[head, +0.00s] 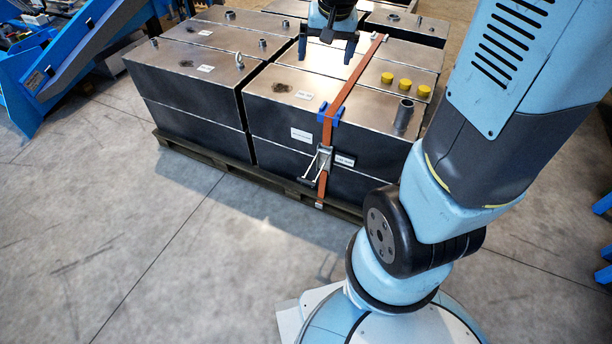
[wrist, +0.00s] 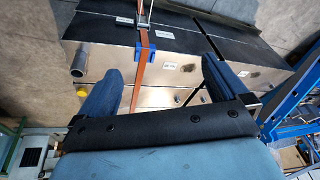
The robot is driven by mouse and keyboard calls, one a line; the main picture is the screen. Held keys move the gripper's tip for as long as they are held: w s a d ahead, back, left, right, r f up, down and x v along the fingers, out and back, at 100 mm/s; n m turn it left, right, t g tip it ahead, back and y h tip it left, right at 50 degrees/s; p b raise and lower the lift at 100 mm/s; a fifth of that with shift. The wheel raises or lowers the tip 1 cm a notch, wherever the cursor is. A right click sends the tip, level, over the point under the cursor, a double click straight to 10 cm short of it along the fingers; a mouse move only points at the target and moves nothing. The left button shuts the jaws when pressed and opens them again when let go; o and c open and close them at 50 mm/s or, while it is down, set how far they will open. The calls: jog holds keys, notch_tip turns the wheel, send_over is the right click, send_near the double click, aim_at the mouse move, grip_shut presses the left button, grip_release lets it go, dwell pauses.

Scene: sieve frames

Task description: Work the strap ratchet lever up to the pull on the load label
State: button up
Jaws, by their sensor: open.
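The strap ratchet (head: 318,167) hangs on the front face of the dark steel boxes, on an orange strap (head: 343,96). Its lever (head: 309,181) sticks out toward the left. A white label (head: 345,159) sits just right of the ratchet and another label (head: 301,135) is up to its left; their print is too small to read. My gripper (head: 330,38) is open and empty above the box tops, behind and above the ratchet. In the wrist view its two blue fingers (wrist: 162,85) are apart, with the strap (wrist: 141,72) beyond them. The ratchet (wrist: 145,12) is partly cut off at the top edge there.
A blue corner protector (head: 330,114) holds the strap at the box edge. Yellow caps (head: 405,84) and a pipe stub (head: 404,114) stand on the box top at right. The boxes rest on a wooden pallet (head: 222,163). The floor (head: 150,240) in front is clear. Blue steelwork (head: 75,55) stands at left.

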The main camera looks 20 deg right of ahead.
jog(key=w+a+f+m+g, duration=0.1)
jog(key=w+f, duration=0.2)
jog(key=f, duration=0.7)
jog(key=w+f+m+g, duration=0.1)
jog(key=w+f, duration=0.2)
jog(key=f, duration=0.6)
jog(key=w+a+f+m+g, duration=0.15)
jog(key=w+f, duration=0.25)
jog(key=f, duration=0.6)
jog(key=shift+m, duration=0.75)
jog(key=f, duration=0.9)
jog(key=s+f, duration=0.1)
jog(key=f, duration=0.8)
jog(key=s+f, duration=0.1)
jog(key=f, duration=0.8)
jog(key=shift+d, duration=0.25)
jog(key=shift+c, duration=0.2)
jog(key=c, duration=1.3)
jog(key=shift+s, duration=0.1)
